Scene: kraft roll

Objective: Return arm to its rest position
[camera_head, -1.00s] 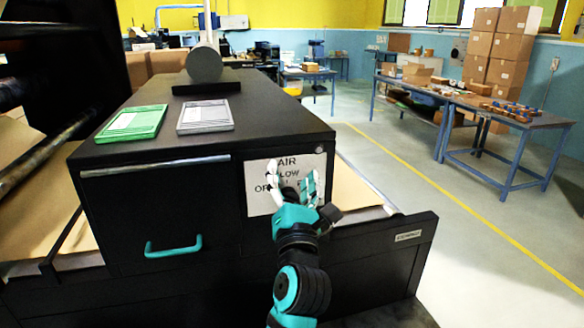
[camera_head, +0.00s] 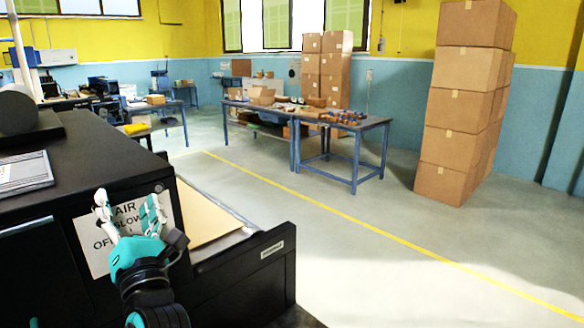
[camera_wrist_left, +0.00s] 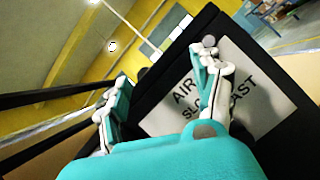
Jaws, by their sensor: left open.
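My left gripper (camera_head: 129,215) is open and empty in the head view, its two fingers spread and pointing up. It stands in front of the black cabinet (camera_head: 100,178) and overlaps the white sign (camera_head: 168,214) with black lettering on the cabinet's front. In the left wrist view the open fingers (camera_wrist_left: 165,95) show with nothing between them, and the sign (camera_wrist_left: 262,100) lies behind the right-hand finger. I cannot tell the exact gap between gripper and sign. My right gripper is not in view.
A grey tray (camera_head: 24,172) lies on the cabinet top. A kraft sheet (camera_head: 205,222) and a black labelled panel (camera_head: 250,268) are right of the gripper. Blue workbenches (camera_head: 345,128) and a tall box stack (camera_head: 463,120) stand farther off. The floor (camera_head: 380,280) at right is open.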

